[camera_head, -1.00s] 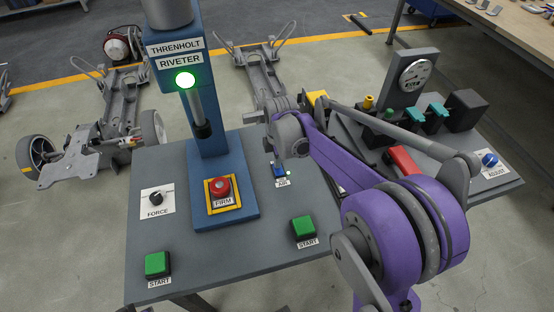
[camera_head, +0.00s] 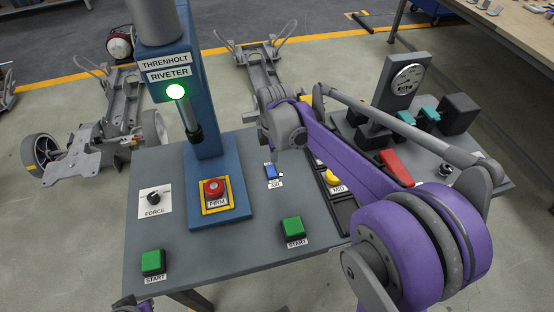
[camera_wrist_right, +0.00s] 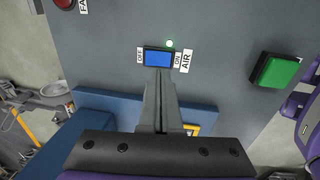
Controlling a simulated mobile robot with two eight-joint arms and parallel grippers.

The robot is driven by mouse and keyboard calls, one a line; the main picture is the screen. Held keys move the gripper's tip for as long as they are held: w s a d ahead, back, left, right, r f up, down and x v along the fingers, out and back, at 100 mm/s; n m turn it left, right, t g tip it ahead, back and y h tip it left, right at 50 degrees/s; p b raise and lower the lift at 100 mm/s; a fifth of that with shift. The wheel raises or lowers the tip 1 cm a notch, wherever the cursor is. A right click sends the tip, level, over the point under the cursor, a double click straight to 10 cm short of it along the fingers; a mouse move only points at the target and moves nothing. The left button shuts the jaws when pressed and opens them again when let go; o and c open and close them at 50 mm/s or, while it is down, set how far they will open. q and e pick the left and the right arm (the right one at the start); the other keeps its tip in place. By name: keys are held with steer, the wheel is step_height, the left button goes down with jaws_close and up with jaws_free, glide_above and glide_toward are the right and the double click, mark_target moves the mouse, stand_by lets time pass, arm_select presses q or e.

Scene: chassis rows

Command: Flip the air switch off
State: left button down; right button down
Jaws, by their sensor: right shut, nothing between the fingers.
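The air switch is a small blue rocker (camera_head: 270,171) on the riveter's grey panel, with an AIR label below it. In the right wrist view the blue rocker (camera_wrist_right: 158,59) sits between OFF and ON labels, with a lit green lamp (camera_wrist_right: 170,44) beside it, nearer the ON label. My right gripper (camera_wrist_right: 160,73) is shut and empty. Its fingertips are at the rocker's near edge in that view; whether they touch it I cannot tell. In the head view my right arm covers most of this gripper. My left gripper is not visible; a bit of purple arm shows at the bottom left.
Green START buttons (camera_head: 292,228) (camera_head: 152,262), a red FIRM button (camera_head: 214,189) and a FORCE knob (camera_head: 153,198) share the panel. The blue riveter column (camera_head: 203,125) stands left of the switch.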

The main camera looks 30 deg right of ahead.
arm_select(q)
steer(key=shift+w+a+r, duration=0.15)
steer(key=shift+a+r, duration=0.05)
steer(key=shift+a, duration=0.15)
arm_select(e)
step_height(320, 180, up, 7)
steer(key=shift+s+a+r, duration=0.2)
steer(key=shift+s+a, duration=0.15)
steer(key=shift+a, duration=0.1)
